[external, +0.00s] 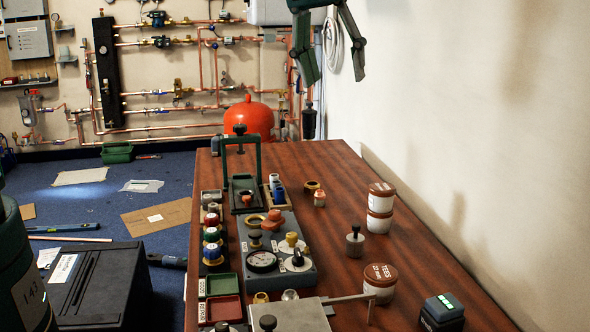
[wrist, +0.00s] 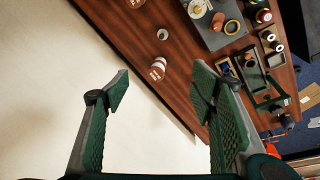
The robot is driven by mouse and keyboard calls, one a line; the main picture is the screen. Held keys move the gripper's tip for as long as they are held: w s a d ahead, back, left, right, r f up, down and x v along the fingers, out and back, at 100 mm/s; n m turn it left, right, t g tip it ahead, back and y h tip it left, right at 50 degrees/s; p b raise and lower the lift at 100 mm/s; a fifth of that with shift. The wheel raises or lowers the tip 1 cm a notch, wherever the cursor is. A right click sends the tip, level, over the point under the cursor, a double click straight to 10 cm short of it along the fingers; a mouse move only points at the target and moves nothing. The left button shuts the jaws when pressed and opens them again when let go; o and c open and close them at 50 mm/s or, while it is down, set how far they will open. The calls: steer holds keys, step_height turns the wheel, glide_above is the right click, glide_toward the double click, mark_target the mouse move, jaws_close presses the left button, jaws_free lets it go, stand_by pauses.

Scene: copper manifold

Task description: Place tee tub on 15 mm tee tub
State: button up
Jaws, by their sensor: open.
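A white tub with a brown lid (external: 381,191) sits on top of a second like tub (external: 379,221) at the right of the table; their labels are too small to read. The stack also shows in the wrist view (wrist: 157,71), beyond my fingertips. Another tub (external: 380,285), with a brown lid marked TEES 22 mm, stands alone nearer the front; it is cut off at the top of the wrist view (wrist: 136,2). My gripper (external: 335,76) is open and empty, high above the far part of the table. Its two fingers are spread wide in the wrist view (wrist: 162,92).
A grey gauge block (external: 262,262), a green clamp frame (external: 240,170) and several small pots and trays fill the left side. A dark box (external: 442,311) sits at front right. The wall borders the table's right edge.

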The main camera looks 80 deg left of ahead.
steer(key=s+d+r+m+t, duration=0.1)
steer(key=s+d+r+m, duration=0.25)
steer(key=s, duration=0.75)
steer(key=s+d+f+m+t, duration=0.1)
steer(key=s+d+m, duration=0.2)
steer(key=s, duration=0.8)
steer(key=s+d+f+m+t, duration=0.1)
steer(key=s+d+m+t, duration=0.1)
steer(key=s, duration=0.9)
steer(key=shift+s+d+f+m+t, duration=0.3)
steer(key=shift+d+m, duration=0.55)
steer(key=shift+d, duration=0.05)
